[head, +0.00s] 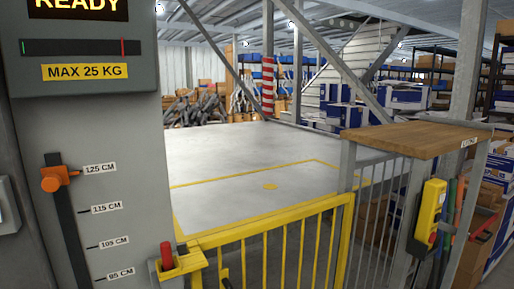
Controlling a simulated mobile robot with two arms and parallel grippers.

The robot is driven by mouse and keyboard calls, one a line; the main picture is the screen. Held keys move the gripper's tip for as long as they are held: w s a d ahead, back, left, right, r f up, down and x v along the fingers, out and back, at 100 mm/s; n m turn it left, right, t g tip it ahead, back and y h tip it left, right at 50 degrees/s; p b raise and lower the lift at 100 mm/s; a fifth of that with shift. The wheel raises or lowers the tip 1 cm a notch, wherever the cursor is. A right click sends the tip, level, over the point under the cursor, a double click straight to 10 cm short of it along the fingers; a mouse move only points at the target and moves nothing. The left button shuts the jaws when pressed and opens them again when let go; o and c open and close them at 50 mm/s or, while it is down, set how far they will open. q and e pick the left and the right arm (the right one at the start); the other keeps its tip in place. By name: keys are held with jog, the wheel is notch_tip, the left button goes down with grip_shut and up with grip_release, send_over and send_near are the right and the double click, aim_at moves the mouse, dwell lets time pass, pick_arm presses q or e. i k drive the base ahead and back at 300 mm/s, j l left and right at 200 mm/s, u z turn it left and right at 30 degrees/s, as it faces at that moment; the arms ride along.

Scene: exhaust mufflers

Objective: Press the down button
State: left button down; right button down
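A yellow hand control box (430,210) is mounted upright on a grey railing post at the right. It has a red part (432,238) near its lower end. Its button markings are too small to read, so I cannot tell which one is the down button. Neither of my grippers shows in the head view.
A yellow gate (290,235) with a red-topped post (167,255) stands ahead, before a grey platform (235,150). A wooden shelf (415,138) tops the right railing. A grey panel with an orange slider (55,179) and height marks stands left. Its sign reads READY, MAX 25 KG.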

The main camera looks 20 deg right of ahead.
aim_at(437, 217)
jog(key=z, duration=1.75)
